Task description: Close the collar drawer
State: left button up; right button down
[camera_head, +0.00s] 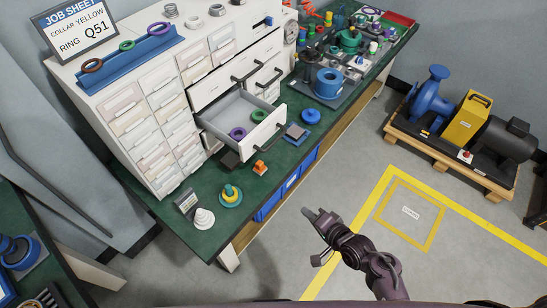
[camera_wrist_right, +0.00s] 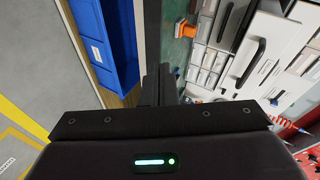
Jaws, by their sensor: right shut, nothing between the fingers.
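One drawer (camera_head: 222,132) of the white cabinet is pulled out over the green bench. A purple ring (camera_head: 237,133) and a green ring (camera_head: 258,116) lie inside it. Its dark bar handle (camera_head: 268,138) is on the front panel; any label on it is unreadable. My right gripper (camera_head: 318,214) is shut and empty, over the floor in front of the bench, well apart from the drawer. Its dark fingers also show in the right wrist view (camera_wrist_right: 158,86), beside the blue bins. My left gripper is not in view.
The white cabinet (camera_head: 150,91) has several closed drawers. A small orange part (camera_head: 260,168), a blue disc (camera_head: 310,116) and a yellow-and-teal ring stack (camera_head: 231,195) sit on the bench (camera_head: 205,241). Blue bins (camera_head: 269,205) hang below its edge. The floor in front is open.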

notch_tip(320, 180, up, 14)
jog(key=w+a+m+t+y, duration=0.1)
jog(key=w+m+t+y, duration=0.1)
jog(key=w+y, duration=0.1)
jog(key=x, duration=1.3)
jog(key=shift+a, duration=0.4)
jog(key=shift+w+f, duration=0.1)
